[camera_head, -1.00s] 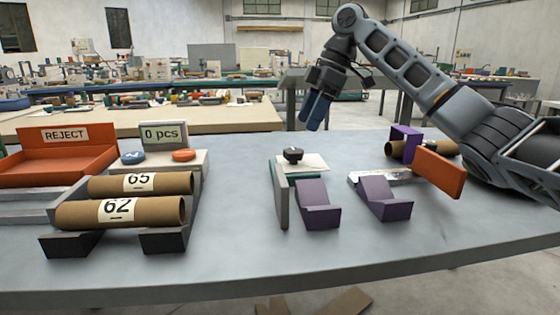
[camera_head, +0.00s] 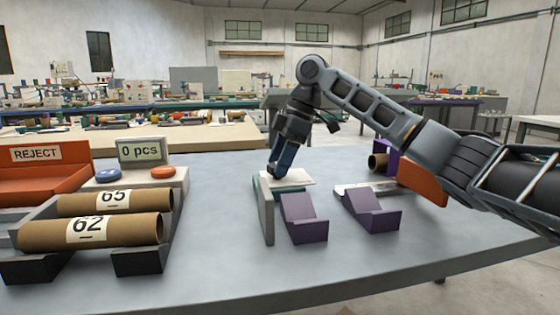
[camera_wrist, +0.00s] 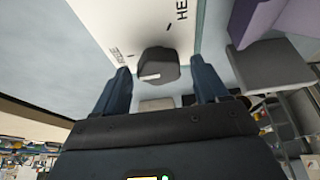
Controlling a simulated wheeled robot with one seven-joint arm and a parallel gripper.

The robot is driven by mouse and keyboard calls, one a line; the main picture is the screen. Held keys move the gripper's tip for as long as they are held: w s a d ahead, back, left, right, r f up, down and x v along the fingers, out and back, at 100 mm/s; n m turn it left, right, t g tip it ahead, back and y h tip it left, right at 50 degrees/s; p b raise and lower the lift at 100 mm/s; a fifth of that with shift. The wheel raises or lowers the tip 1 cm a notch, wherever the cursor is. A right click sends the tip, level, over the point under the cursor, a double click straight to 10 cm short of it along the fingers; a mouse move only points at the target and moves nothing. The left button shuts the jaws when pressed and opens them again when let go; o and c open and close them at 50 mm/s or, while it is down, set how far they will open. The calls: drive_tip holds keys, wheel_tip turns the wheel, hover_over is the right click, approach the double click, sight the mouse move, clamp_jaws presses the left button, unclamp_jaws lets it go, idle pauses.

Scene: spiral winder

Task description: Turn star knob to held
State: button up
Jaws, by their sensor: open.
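The star knob (camera_wrist: 158,66) is a dark grey lobed knob with a short white mark, seen in the wrist view on a white plate (camera_wrist: 100,20). The plate has a small tick by small lettering on the left and another tick by large letters starting "HE" at the top. The knob's white mark lies on its lower left side, not at the "HE" tick. My gripper (camera_wrist: 160,68) is open, with one blue finger on each side of the knob; contact cannot be told. In the head view my gripper (camera_head: 274,170) is down at the white plate (camera_head: 298,178) and hides the knob.
Cardboard tubes 65 (camera_head: 115,200) and 62 (camera_head: 92,231) lie on a rack at left, near the orange reject tray (camera_head: 40,178). The front tabletop is clear.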

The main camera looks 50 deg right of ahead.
drive_tip(key=c, duration=1.1)
drive_tip(key=shift+o, duration=0.2)
